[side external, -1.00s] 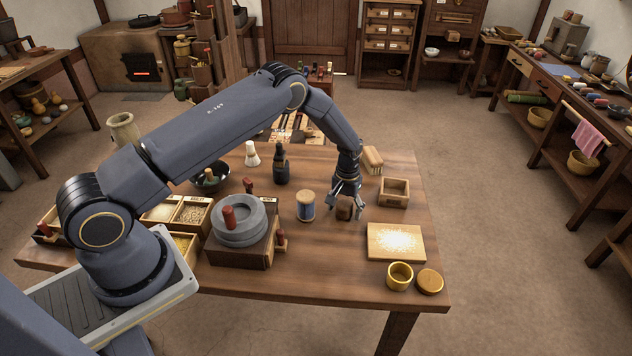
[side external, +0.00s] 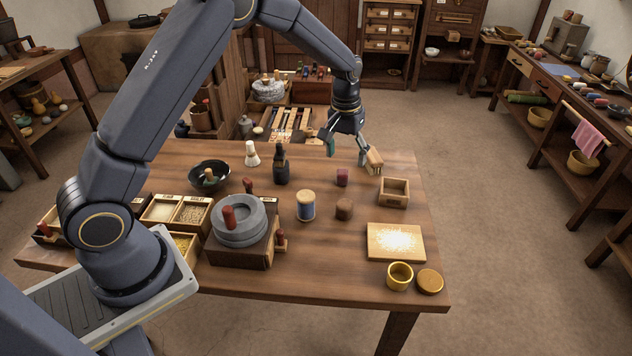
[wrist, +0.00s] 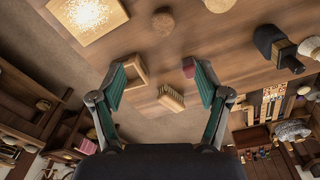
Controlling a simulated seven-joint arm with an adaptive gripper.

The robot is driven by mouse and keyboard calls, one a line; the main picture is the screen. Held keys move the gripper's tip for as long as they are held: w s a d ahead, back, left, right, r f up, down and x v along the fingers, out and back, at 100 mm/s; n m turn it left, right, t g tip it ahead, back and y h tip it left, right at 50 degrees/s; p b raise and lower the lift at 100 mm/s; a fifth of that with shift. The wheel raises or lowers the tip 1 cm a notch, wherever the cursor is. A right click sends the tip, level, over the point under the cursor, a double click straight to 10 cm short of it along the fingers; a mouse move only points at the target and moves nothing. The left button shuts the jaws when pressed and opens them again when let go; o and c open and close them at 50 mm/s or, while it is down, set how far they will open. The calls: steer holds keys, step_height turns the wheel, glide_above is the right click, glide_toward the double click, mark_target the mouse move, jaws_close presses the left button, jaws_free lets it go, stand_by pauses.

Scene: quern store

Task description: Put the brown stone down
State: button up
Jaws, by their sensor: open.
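The brown stone (side external: 344,209) is a small rounded block resting on the wooden table, between the blue thread spool and the glowing board. It also shows near the top of the wrist view (wrist: 163,22). My gripper (side external: 347,153) is raised above the far part of the table, behind and above the stone and clear of it. In the wrist view its green-padded fingers (wrist: 160,84) are spread wide with nothing held between them.
A dark red block (side external: 342,177) sits behind the stone. A brush (side external: 375,161) and an open wooden box (side external: 393,199) lie to the right. The spool (side external: 306,206) and quern (side external: 240,222) stand left. The bright board (side external: 380,254) and brass cup (side external: 399,277) are nearer the front.

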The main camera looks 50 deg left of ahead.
steer(key=s+d+r+m+t, duration=0.2)
steer(key=s+r+t, duration=0.1)
steer(key=s+r, duration=1.3)
steer(key=s+r+m+t, duration=0.1)
steer(key=s+r+m, duration=0.1)
steer(key=s, duration=1.2)
steer(key=shift+d+r+t, duration=0.4)
steer(key=shift+d+r, duration=0.05)
steer(key=shift+r, duration=0.2)
